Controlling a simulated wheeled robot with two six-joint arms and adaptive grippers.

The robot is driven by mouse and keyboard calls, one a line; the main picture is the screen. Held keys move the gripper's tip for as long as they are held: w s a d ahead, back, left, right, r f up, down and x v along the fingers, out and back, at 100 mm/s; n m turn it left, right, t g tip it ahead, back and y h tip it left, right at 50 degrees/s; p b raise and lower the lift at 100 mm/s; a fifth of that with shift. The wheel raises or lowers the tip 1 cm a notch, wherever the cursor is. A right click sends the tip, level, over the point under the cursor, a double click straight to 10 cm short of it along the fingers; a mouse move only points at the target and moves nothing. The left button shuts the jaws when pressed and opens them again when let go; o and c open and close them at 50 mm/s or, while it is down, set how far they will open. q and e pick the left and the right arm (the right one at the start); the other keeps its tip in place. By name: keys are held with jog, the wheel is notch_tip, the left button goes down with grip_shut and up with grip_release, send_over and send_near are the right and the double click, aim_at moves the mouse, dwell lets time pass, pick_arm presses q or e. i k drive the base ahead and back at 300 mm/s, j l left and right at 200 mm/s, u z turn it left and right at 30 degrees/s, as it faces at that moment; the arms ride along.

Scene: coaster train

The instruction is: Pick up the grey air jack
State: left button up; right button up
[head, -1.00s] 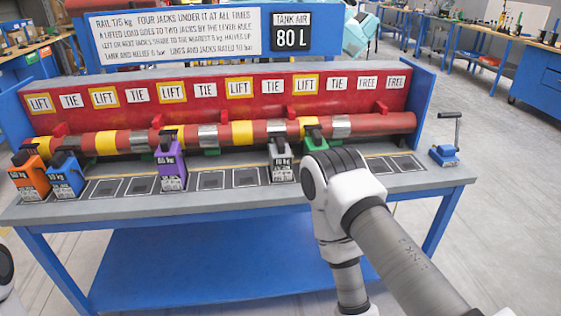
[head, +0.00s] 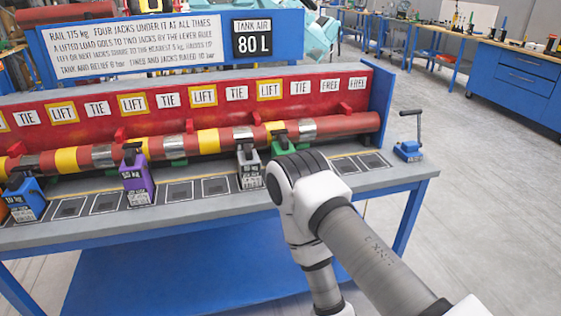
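The grey air jack (head: 249,170) stands upright on the front of the bench (head: 420,172), its dark top close to the red and yellow rail (head: 208,141). My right arm comes in from the lower right, with its elbow just right of the grey jack. The arm bends down in front of the bench, and its gripper is not visible. A green jack (head: 282,146) is next to the grey one, partly hidden by my arm. My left gripper is not in view.
A purple jack (head: 138,182) and a blue jack (head: 25,201) stand to the left; an orange one is cut off at the edge. Empty marked pads (head: 179,192) lie between them. A blue hand pump (head: 408,150) stands at the bench's right end. Open floor lies right.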

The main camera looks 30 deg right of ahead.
aim_at(249, 174)
jog(key=i+l+u, duration=0.1)
jog(key=l+u, duration=0.2)
jog(key=l, duration=0.75)
jog(key=l+u, duration=0.3)
jog(key=l, duration=0.75)
